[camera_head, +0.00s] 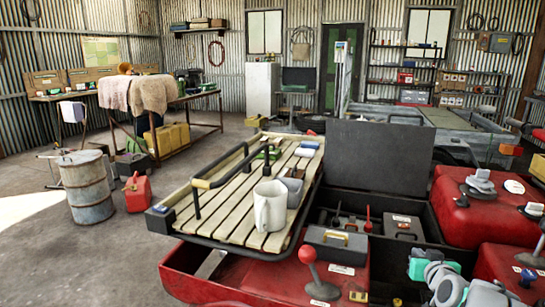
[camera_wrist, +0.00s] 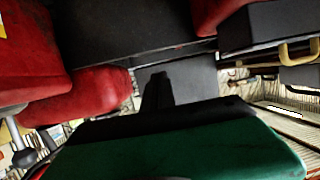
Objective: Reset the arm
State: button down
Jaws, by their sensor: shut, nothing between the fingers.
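My gripper (camera_wrist: 158,84) shows in the wrist view as a dark, narrow shape beyond a broad green part at the bottom. Its fingers are together and nothing shows between them. In the head view, teal and grey parts of my arm show at the bottom right, in front of the red bodywork (camera_head: 478,208). The fingertips cannot be made out there. The wrist view looks at red bodywork (camera_wrist: 95,95) and a dark panel (camera_wrist: 130,30) from close by, tilted.
A slatted rack (camera_head: 218,212) holds a pale jug (camera_head: 270,206), a grey cup (camera_head: 292,190) and small items. Behind my arm are an open dark box with a raised lid (camera_head: 378,160) and a red-knobbed lever (camera_head: 307,254). Free floor lies left, past the drum (camera_head: 86,188) and red can (camera_head: 137,193).

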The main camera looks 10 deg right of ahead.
jog(key=a+r+n+g+y+p, duration=0.2)
jog(key=a+r+p, duration=0.15)
jog(key=a, duration=0.75)
jog(key=a+r+n+g+y+p, duration=0.15)
jog(key=a+p, duration=0.25)
jog(key=a, duration=0.6)
jog(key=s+a+r+g+p, duration=0.2)
jog(key=s+a+g+p, duration=0.1)
jog(key=s+a, duration=0.4)
jog(key=s+a+r+n+g+y+p, duration=0.1)
jog(key=s+a+r+g+p, duration=0.2)
jog(key=s+a, duration=0.5)
jog(key=s+p, duration=0.1)
jog(key=s, duration=0.1)
jog(key=shift+s+p, duration=0.3)
